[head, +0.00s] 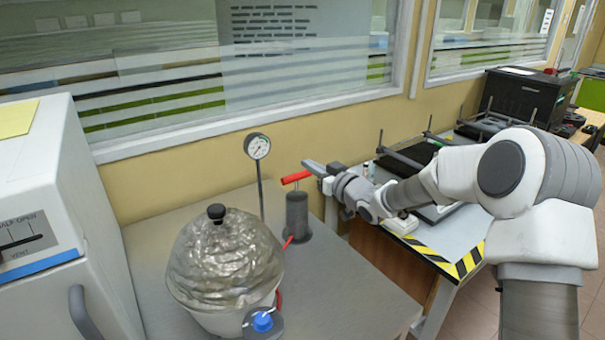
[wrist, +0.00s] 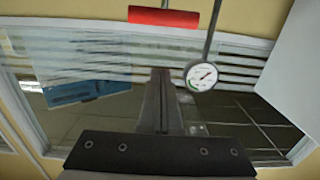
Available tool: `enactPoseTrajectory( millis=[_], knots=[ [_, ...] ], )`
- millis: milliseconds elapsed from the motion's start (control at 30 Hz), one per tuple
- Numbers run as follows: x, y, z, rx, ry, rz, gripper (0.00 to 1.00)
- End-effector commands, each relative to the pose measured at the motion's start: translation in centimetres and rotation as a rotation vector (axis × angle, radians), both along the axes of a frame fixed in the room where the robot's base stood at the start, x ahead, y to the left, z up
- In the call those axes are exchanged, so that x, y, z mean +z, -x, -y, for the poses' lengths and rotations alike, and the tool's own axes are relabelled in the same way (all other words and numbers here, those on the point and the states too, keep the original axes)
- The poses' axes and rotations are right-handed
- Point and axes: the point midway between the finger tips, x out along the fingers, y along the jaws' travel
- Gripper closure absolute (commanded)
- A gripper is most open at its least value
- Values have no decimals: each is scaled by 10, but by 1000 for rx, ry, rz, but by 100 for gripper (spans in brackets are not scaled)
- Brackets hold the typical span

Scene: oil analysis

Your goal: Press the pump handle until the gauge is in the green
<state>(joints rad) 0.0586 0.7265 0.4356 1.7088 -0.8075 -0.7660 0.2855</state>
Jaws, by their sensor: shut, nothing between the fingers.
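The pump (head: 297,214) is a dark grey cylinder on the grey bench, with a red bar handle (head: 295,177) raised on top. The handle also shows at the top edge of the wrist view (wrist: 163,17). The round white gauge (head: 257,146) stands on a thin post left of the pump. In the wrist view the gauge (wrist: 201,75) has a green arc at its lower left; the dark needle seems off that arc, but is small. My gripper (head: 310,165) is shut and empty, its tips just above the handle's right end; contact is unclear.
A foil-covered dome vessel (head: 225,260) with a black knob stands left of the pump, with a blue-capped fitting (head: 262,321) in front. A white cabinet (head: 50,190) is at the left. The bench right of the pump is clear. A second striped-edge table (head: 450,235) holds equipment.

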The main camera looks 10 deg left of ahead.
Motion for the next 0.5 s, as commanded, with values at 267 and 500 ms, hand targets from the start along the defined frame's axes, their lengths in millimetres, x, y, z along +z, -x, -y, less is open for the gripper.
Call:
enactPoseTrajectory(
  millis=[267,500],
  knots=[
    [-20,-22,-25,0,0,-4,100],
    [-39,-25,-28,0,1,1,100]
  ],
)
